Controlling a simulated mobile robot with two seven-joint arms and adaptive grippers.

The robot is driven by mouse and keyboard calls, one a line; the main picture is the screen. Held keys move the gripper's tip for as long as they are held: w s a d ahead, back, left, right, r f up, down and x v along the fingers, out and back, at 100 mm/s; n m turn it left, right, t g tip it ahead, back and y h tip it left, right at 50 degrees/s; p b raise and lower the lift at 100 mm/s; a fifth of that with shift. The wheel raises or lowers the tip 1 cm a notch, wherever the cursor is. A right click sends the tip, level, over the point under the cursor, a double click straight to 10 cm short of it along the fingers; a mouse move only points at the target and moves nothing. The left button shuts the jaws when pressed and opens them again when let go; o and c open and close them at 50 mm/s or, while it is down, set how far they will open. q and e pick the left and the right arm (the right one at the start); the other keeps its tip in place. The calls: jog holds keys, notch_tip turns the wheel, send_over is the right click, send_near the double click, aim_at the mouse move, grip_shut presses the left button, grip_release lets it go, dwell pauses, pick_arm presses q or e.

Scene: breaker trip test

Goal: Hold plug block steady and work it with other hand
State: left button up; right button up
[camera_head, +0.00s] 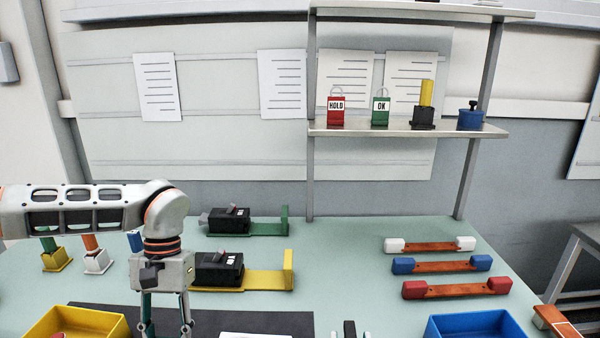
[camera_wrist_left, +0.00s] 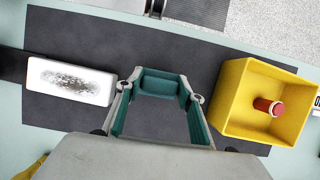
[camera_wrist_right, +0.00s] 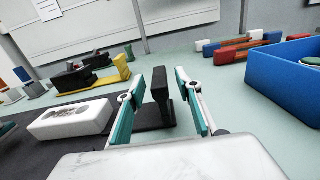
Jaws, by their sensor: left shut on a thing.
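No thing here is clearly marked as the plug block. My left gripper (camera_head: 167,330) points down over the dark mat, its tips cut off by the picture's lower edge. Contact is not visible.
A yellow bin (camera_wrist_left: 232,95) holds a red cylinder (camera_wrist_left: 270,107). A blue bin (camera_head: 432,328) stands at front right. Black breakers on green (camera_head: 262,228) and yellow (camera_head: 265,281) bases stand behind my left gripper. Several capped bars (camera_head: 450,289) lie at right.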

jog(key=shift+w, duration=0.95)
jog(key=shift+c, duration=0.4)
grip_shut()
